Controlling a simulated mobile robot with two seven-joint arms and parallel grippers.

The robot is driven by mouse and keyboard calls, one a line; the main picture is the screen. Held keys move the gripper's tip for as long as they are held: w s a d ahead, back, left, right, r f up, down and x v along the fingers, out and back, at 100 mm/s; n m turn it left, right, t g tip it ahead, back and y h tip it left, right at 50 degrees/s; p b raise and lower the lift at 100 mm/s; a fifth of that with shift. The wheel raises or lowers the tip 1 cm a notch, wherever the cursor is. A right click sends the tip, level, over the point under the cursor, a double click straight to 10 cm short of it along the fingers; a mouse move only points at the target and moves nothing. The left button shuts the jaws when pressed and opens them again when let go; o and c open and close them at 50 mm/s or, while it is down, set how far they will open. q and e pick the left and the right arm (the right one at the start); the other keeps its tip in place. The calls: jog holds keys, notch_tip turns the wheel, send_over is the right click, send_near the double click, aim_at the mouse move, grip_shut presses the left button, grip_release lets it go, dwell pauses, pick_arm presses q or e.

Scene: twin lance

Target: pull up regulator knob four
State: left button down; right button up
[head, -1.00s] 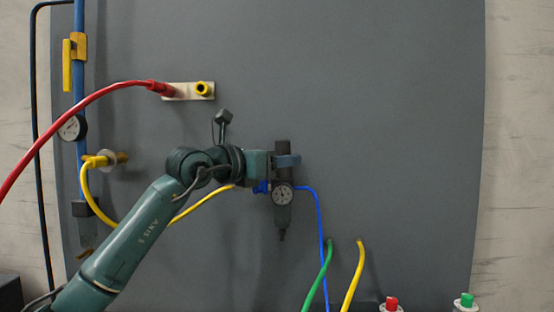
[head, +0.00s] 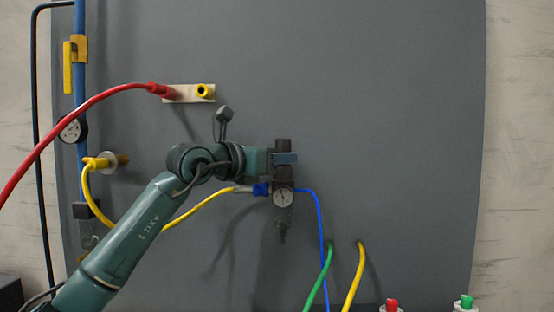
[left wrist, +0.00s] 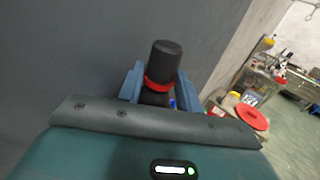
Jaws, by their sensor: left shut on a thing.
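The regulator knob (head: 283,145) is a black cylinder on top of the dark regulator (head: 284,218) with a round gauge (head: 283,197) on the grey panel. My left gripper (head: 285,158) reaches it from the left and is shut on it, with blue fingers on either side. In the left wrist view the black knob (left wrist: 166,56) stands up between the fingers (left wrist: 158,88), with a red ring around it at fingertip height. The lower part of the knob is hidden by the gripper. My right gripper is in neither view.
A blue hose (head: 318,220) and a yellow hose (head: 205,207) meet the regulator. A red hose (head: 90,100) arcs above my left arm to a plate (head: 185,93) on the panel. The panel (head: 400,130) is bare to the right.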

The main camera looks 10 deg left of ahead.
pick_arm(q)
jog(key=c, duration=1.3)
grip_release()
jog(key=shift+r, duration=0.3)
jog(key=o, duration=0.4)
jog(key=shift+f, duration=0.1)
jog(key=shift+c, duration=0.2)
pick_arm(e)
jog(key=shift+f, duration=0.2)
pick_arm(q)
jog(key=shift+s+a, duration=0.2)
jog(key=shift+s, duration=0.05)
jog(key=b+v, duration=0.3)
jog(key=v, duration=0.9)
jog(key=shift+s, duration=0.3)
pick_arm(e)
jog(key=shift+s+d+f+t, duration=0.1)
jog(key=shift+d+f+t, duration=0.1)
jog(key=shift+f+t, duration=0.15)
pick_arm(q)
jog(key=shift+a, duration=0.1)
